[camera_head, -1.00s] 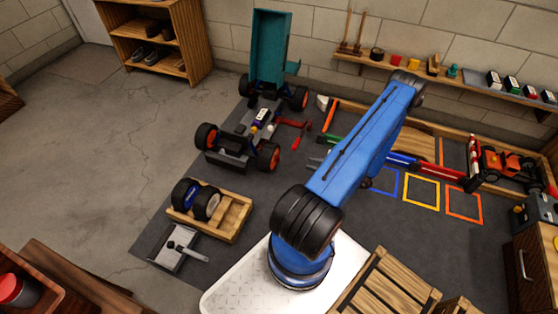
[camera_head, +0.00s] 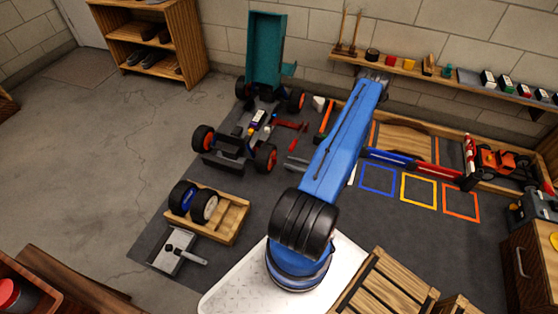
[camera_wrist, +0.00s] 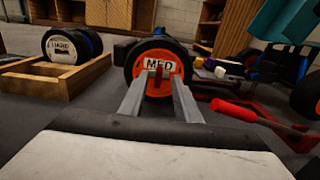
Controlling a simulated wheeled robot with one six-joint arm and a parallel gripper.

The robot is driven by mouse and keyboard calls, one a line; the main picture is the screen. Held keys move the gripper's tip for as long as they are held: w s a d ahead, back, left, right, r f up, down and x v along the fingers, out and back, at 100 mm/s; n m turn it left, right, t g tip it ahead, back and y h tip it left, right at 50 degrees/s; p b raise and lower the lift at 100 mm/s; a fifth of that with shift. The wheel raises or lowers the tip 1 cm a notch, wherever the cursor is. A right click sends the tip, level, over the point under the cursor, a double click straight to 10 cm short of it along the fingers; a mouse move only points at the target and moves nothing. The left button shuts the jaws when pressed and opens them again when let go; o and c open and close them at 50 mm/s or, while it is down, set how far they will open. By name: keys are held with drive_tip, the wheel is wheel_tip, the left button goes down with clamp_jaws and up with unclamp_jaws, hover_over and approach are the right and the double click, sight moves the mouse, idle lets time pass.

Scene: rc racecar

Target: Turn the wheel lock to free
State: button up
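The racecar (camera_head: 232,145) stands on the dark mat with orange-rimmed wheels. Its near right wheel (camera_head: 266,158) faces my gripper and shows in the wrist view as a black tyre with an orange rim (camera_wrist: 176,84) and a label reading "MED". A small red piece (camera_wrist: 158,72) at the hub centre looks like the wheel lock; its setting cannot be told. My gripper (camera_wrist: 158,95) is open, its two grey fingers pointing at the hub, one on each side below the red piece. No contact is clear. In the head view my gripper (camera_head: 297,162) is partly hidden by my arm.
A wooden crate (camera_head: 233,222) with wheels, one labelled "HARD" (camera_wrist: 62,50), stands left of my gripper. A red-handled tool (camera_wrist: 232,110) lies close on the right. A teal raised body panel (camera_head: 266,50) stands behind. Coloured squares (camera_head: 419,188) mark the mat at right.

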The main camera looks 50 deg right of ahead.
sight(275, 161)
drive_tip(key=x, duration=0.7)
clamp_jaws()
